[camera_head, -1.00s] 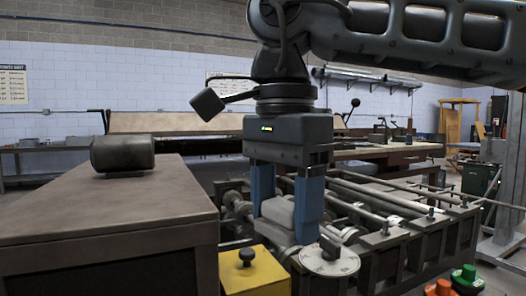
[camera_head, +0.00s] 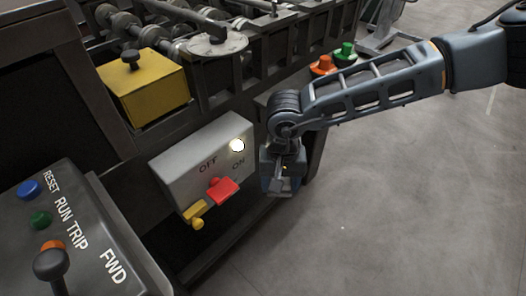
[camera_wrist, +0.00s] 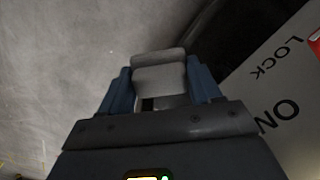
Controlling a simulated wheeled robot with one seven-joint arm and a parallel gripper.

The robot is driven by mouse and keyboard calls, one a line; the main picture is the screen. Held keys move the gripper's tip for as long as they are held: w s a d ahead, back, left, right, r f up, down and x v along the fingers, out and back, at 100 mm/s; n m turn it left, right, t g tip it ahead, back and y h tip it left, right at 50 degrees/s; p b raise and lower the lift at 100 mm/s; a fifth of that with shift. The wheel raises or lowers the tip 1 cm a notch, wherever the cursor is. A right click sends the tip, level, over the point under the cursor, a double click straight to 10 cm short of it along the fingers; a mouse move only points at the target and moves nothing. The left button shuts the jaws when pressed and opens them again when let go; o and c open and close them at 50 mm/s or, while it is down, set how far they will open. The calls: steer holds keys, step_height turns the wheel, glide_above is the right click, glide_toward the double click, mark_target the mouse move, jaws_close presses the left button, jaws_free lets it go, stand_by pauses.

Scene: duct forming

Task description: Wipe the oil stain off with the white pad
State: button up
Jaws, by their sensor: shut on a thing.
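My gripper (camera_head: 280,186) hangs low beside the right end of a grey switch box, in front of the machine's side. In the wrist view its two blue fingers (camera_wrist: 161,85) are shut on the white pad (camera_wrist: 159,72), a pale grey-white block lying between them. The pad is hard to make out in the head view, at the dark gripper end. I cannot pick out an oil stain in either view. The wrist view shows bare grey floor past the pad, with the box's lettered face at the right.
The switch box (camera_head: 190,152) has a red lever (camera_head: 222,190), a yellow tab (camera_head: 195,212) and a lit white lamp (camera_head: 237,145). A control panel (camera_head: 85,240) stands at lower left. A yellow block (camera_head: 145,88) sits above the box. Open floor (camera_head: 400,200) lies to the right.

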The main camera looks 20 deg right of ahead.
mark_target(289, 196)
steer(key=shift+n, duration=0.5)
steer(key=d+f, duration=0.1)
steer(key=f, duration=0.1)
steer(key=d+f, duration=0.1)
steer(key=f, duration=0.2)
steer(key=d+f, duration=0.1)
steer(key=f, duration=0.2)
steer(key=shift+f, duration=0.1)
